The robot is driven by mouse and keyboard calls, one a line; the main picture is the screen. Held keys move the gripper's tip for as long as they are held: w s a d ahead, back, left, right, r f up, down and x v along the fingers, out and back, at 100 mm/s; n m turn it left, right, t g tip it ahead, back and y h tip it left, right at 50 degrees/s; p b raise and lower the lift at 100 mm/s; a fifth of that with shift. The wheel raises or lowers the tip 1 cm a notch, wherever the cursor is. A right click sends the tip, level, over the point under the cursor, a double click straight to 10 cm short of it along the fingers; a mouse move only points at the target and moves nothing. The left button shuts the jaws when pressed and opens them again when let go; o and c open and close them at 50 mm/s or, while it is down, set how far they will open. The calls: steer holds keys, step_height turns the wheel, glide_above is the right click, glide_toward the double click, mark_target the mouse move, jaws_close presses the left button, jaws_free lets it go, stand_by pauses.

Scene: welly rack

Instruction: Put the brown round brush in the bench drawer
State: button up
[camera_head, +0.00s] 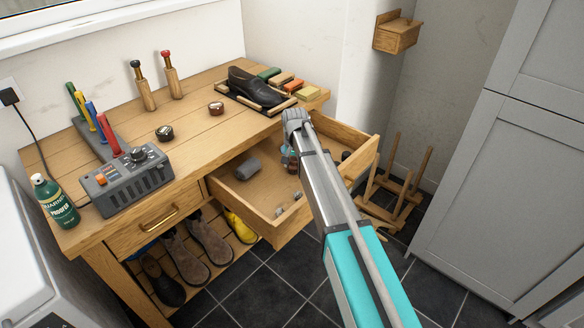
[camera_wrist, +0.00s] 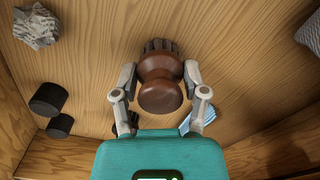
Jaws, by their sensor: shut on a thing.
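The brown round brush (camera_wrist: 161,82) shows in the wrist view, a dark reddish-brown turned handle with dark bristles at its far end. My gripper (camera_wrist: 159,72) is shut on it, one finger on each side. The brush is over the wooden floor of the open bench drawer (camera_head: 263,196); I cannot tell whether its bristles touch the floor. In the head view my arm reaches down into the drawer, and my gripper and the brush are mostly hidden behind it. The drawer is pulled well out of the wooden bench (camera_head: 205,113).
In the drawer lie a grey roll (camera_head: 248,168), a crumpled grey lump (camera_wrist: 37,27), dark cylinders (camera_wrist: 48,98) and a blue striped cloth (camera_wrist: 197,118). A black shoe (camera_head: 255,88) and coloured blocks stand on the bench. A wooden rack (camera_head: 397,187) stands right of the drawer.

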mark_target(295, 159)
steer(key=shift+f, duration=0.15)
steer(key=o, duration=1.2)
step_height(295, 159, up, 12)
steer(key=p, duration=1.2)
steer(key=shift+d, duration=0.1)
steer(key=shift+r, duration=0.2)
stand_by(0.4)
steer(key=shift+s+d, duration=0.15)
steer(key=s+d+n, duration=0.2)
steer(key=s+d, duration=1.9)
steer(key=s, duration=0.5)
steer(key=shift+d, duration=0.4)
